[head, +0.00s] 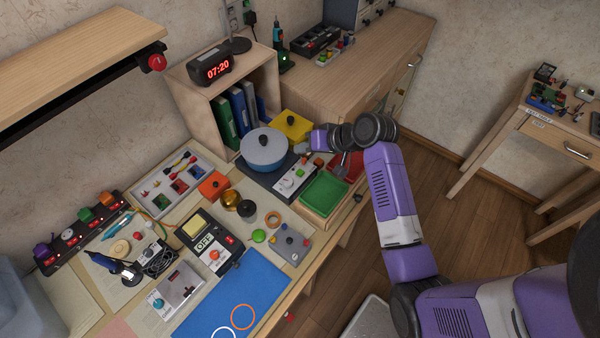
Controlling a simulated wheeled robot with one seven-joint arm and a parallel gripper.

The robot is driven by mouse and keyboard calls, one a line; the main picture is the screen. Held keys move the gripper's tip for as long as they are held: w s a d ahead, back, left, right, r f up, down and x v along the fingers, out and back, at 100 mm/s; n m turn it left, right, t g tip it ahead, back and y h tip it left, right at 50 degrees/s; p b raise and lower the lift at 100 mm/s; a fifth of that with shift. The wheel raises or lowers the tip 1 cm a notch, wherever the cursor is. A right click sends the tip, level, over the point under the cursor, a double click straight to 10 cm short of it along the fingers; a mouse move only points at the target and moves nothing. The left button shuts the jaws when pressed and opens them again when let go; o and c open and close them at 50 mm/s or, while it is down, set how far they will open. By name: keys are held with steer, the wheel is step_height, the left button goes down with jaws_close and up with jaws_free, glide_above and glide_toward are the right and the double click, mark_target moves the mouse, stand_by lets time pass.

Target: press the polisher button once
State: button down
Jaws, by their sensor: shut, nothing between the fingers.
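My gripper (303,148) is shut and empty, at the end of my purple arm. It is above the far end of a grey control panel (297,182) with a white knob and small red, orange and green controls. This panel is in front of a blue lidded pot (264,150) on a dark base. Nearer on the bench, a black device (226,229) has a pale yellow pad, an "OFF" display and a red-orange button (214,255). No readable label says which unit is the polisher. Whether my fingertips touch anything is too small to tell.
A green tray (325,193) and a red tray lie right of the panel. A yellow block (291,127) stands behind it. A shelf box (222,95) with binders stands at the back. A blue mat (236,294) lies at the front. Small parts crowd the bench's left side.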

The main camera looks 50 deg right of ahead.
steer(key=b, duration=0.6)
glide_above(303, 173)
step_height(303, 173, down, 7)
steer(key=shift+r, duration=0.2)
steer(key=shift+f, duration=0.65)
steer(key=shift+f, duration=0.15)
stand_by(0.8)
steer(key=shift+f, duration=0.3)
steer(key=shift+f+b, duration=0.45)
steer(key=shift+f, duration=0.05)
stand_by(0.7)
stand_by(0.4)
steer(key=shift+r+p, duration=1)
steer(key=shift+r+p, duration=2.35)
steer(key=shift+r, duration=0.1)
